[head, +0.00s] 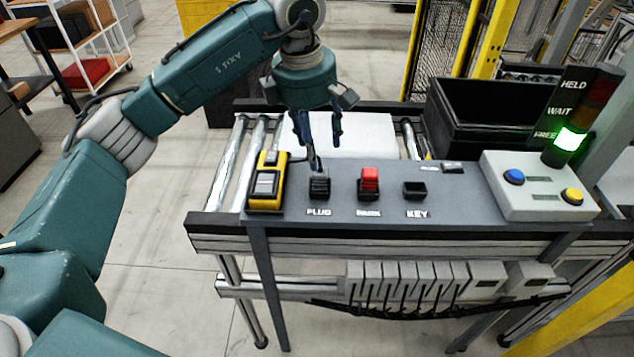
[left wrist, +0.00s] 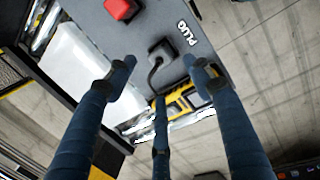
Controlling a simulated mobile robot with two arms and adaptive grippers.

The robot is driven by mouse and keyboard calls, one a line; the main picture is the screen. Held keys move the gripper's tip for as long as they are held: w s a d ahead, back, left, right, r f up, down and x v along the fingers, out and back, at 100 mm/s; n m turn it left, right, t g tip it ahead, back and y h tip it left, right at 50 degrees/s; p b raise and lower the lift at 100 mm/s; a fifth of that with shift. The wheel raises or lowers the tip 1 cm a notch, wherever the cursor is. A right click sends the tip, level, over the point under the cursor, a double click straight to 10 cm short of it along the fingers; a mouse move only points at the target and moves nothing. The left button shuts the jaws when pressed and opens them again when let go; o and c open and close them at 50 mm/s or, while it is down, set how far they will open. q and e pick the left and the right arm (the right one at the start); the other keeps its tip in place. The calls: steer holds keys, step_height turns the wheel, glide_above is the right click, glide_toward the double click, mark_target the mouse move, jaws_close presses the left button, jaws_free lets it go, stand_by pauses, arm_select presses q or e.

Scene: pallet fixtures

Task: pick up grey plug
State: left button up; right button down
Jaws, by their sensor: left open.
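The grey plug (head: 319,184) sits in its dark socket above the PLUG label on the grey panel (head: 342,190). It also shows in the left wrist view (left wrist: 163,50), with a dark cable curving from it. My left gripper (head: 322,142) is open and empty, pointing down over the panel just behind the plug. In the left wrist view its three fingers (left wrist: 163,82) are spread apart, with the plug showing between and beyond them. One fingertip appears close to the plug in the head view; I cannot tell whether it touches. My right gripper is not in view.
A yellow handheld device (head: 267,182) lies left of the plug. A red block (head: 369,180) and a black key socket (head: 414,190) are to its right. A button box (head: 540,190) and lit green stack light (head: 568,140) stand farther right. A black bin (head: 490,110) is behind.

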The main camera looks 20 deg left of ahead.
mark_target(319, 171)
arm_select(q)
steer(key=f, duration=0.2)
steer(key=w+f+p, duration=0.1)
steer(key=shift+d+f, duration=0.2)
steer(key=shift+f, duration=0.15)
step_height(319, 171, down, 4)
steer(key=p, duration=0.3)
steer(key=shift+w+a+f, duration=0.1)
steer(key=shift+f, duration=0.15)
steer(key=shift+w+f, duration=0.1)
steer(key=shift+f, duration=0.4)
steer(key=shift+c, duration=0.3)
steer(key=c, duration=1.2)
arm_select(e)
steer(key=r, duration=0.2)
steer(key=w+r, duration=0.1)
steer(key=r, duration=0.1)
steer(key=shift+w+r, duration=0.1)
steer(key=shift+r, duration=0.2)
